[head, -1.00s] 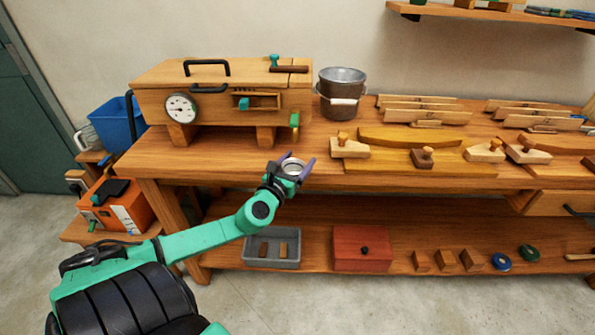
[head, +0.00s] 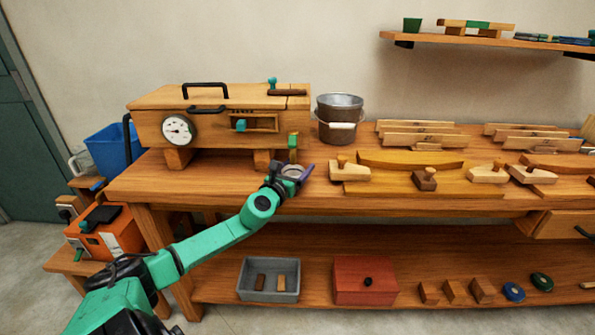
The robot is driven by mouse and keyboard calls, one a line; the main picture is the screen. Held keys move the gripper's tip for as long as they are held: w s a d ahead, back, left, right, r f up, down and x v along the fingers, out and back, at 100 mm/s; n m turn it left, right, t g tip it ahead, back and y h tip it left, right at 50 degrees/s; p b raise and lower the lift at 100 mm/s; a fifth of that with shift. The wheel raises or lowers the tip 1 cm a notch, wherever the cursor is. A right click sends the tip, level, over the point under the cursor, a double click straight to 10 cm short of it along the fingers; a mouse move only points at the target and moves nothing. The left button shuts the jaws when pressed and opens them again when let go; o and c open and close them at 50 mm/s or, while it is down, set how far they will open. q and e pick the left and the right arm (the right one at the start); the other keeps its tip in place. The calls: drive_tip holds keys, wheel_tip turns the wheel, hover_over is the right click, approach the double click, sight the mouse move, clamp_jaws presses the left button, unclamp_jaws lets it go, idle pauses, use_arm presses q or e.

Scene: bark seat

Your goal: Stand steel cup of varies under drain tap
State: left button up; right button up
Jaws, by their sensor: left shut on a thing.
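The steel cup (head: 292,171) is a small round silver cup, seen from above. The drain tap (head: 293,145) has a green handle and sits at the right end of the wooden steam box (head: 220,105). The cup shows just below the tap in the picture, near the bench's front edge. I cannot tell whether it is directly beneath the spout or touches the bench. My right gripper is not in view.
A metal bucket (head: 340,119) stands on the workbench (head: 250,203) right of the box. Wooden planes (head: 349,170) and a yellow board (head: 410,160) lie further right. A grey tray (head: 268,279) and red box (head: 365,279) are on the lower shelf. Bare bench shows left of the cup.

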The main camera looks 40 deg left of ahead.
use_arm(q)
drive_tip(key=shift+f, duration=0.2)
drive_tip(key=o, duration=1.2)
drive_tip(key=shift+o, duration=0.2)
drive_tip(key=v, duration=1.4)
drive_tip(key=shift+s, duration=0.3)
